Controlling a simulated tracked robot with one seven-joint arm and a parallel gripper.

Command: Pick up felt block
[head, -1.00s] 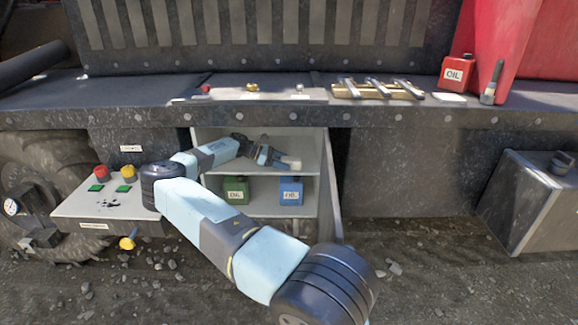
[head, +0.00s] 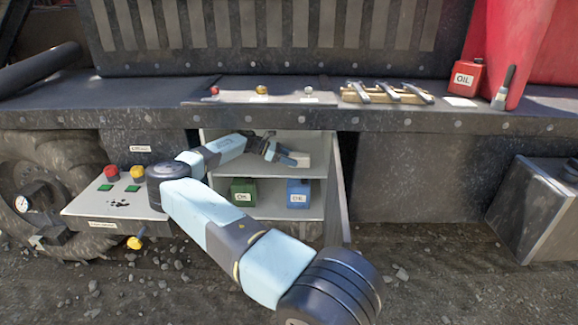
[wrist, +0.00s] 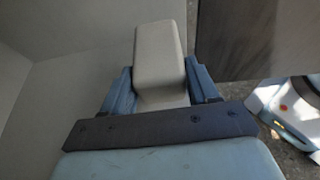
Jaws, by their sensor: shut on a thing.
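The felt block (wrist: 160,55) is a pale, off-white block with rounded edges. In the wrist view it sits between the two blue fingers of my gripper (wrist: 158,88), which are shut on it. In the head view the felt block (head: 303,159) shows as a small pale piece at the tip of my gripper (head: 289,158). My gripper is inside the upper compartment of the open cabinet (head: 322,141), above its middle shelf. I cannot tell whether the block touches the shelf.
The cabinet's open side panel (head: 336,190) is on the right. A control panel (head: 118,199) with buttons stands left. The ledge (head: 400,118) above holds wrenches (head: 388,92) and a red oil can (head: 466,77).

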